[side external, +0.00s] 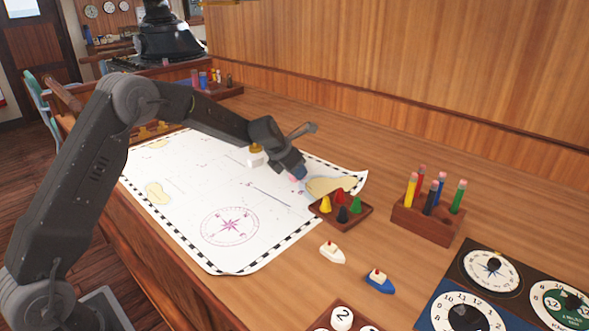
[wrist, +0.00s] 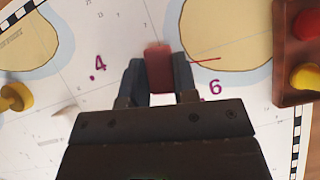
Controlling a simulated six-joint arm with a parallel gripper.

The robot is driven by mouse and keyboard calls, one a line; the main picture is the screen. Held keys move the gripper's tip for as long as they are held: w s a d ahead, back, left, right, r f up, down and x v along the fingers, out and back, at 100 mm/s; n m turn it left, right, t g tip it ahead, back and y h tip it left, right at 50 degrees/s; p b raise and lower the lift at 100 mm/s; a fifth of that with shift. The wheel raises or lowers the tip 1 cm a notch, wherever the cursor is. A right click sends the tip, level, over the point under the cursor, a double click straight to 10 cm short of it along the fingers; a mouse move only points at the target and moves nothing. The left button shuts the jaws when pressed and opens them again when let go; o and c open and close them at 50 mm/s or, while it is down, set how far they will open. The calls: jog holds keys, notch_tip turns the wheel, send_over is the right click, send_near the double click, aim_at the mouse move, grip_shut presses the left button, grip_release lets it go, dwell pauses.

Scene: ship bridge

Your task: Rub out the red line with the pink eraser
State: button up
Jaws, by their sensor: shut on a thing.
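My gripper (wrist: 158,75) is shut on the pink eraser (wrist: 158,66), which looks dull red in the wrist view and sticks out past the fingertips. In the side view my gripper (side external: 297,173) is low over the right part of the chart (side external: 185,180), and only a small bit of the eraser shows. The red line (wrist: 205,60) is a short thin stroke just right of the fingers in the wrist view. Its left end meets or passes behind the right finger. I cannot tell whether the eraser touches the paper.
A small tray (side external: 340,222) with coloured cones stands close to my gripper, at the chart's edge. A wooden block with pens (side external: 425,222), a white boat (side external: 332,252) and a blue boat (side external: 379,281) stand further right. Purple marks 4 (wrist: 98,66) and 6 (wrist: 215,87) flank the gripper.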

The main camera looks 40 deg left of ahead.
aim_at(316, 188)
jog(key=shift+s+d+f, duration=0.1)
jog(key=shift+s+d, duration=0.1)
jog(key=shift+d, duration=0.8)
jog(key=shift+s+d, duration=0.2)
jog(key=shift+d, duration=0.9)
jog(key=shift+s+d, duration=0.2)
jog(key=shift+d, duration=0.9)
jog(key=shift+w+a, duration=0.25)
jog(key=shift+a, duration=0.95)
